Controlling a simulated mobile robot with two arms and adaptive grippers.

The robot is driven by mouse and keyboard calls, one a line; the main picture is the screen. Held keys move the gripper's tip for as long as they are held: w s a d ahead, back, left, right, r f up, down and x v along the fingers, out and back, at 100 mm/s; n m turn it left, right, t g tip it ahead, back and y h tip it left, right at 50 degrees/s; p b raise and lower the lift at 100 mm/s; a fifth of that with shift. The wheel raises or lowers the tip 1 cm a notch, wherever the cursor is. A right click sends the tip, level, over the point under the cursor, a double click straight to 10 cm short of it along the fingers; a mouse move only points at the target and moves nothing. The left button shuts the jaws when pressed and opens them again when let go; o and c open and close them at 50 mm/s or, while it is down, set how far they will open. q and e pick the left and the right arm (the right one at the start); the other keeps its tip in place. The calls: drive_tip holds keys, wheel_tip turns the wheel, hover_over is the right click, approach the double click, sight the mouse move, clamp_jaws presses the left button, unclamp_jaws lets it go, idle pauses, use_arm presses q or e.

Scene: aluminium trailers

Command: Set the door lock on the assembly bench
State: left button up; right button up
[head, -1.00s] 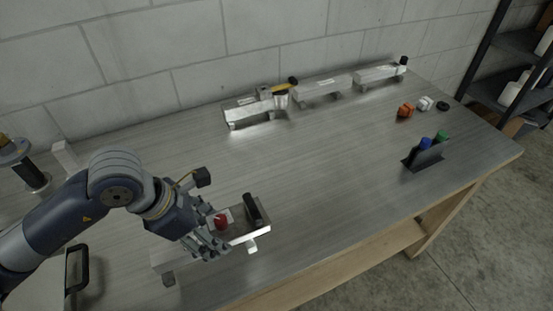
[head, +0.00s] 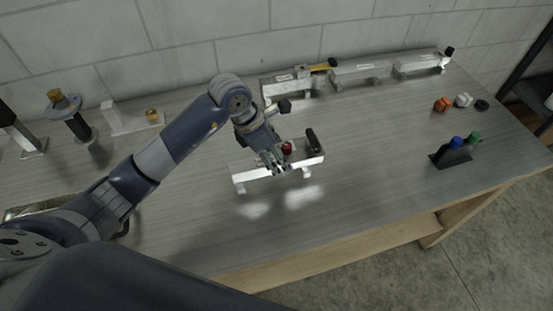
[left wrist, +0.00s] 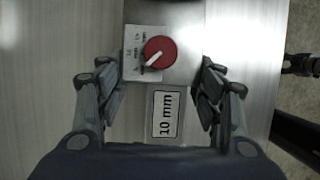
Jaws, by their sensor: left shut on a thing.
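A long silvery lock-like piece (head: 262,172) with small feet, a red knob (head: 287,148) and a black upright handle (head: 313,141) is in the middle of the head view. My left gripper (head: 275,163) is shut on it near the knob. Bright patches on the bench (head: 330,215), apart from its feet, suggest it is held above the surface. In the left wrist view, the fingers stand on both sides of the piece, around its "10 mm" label (left wrist: 166,114). The red dial (left wrist: 159,52) with a white pointer is just beyond. My right gripper is not in view.
Three similar metal pieces line the wall: one with a yellow-black handle (head: 290,86), a plain one (head: 358,74), one with a black knob (head: 420,65). Orange (head: 441,104) and white (head: 463,100) blocks and a pen holder (head: 453,157) are right. A brass-topped post (head: 72,120) is left.

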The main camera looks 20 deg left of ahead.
sight(277, 163)
use_arm(q)
wheel_tip(277, 163, down, 2)
drive_tip(key=shift+f+p, duration=0.2)
drive_tip(key=shift+p, duration=0.55)
drive_tip(key=shift+f, duration=0.5)
drive_tip(key=shift+f, duration=0.15)
drive_tip(key=o, duration=1.5)
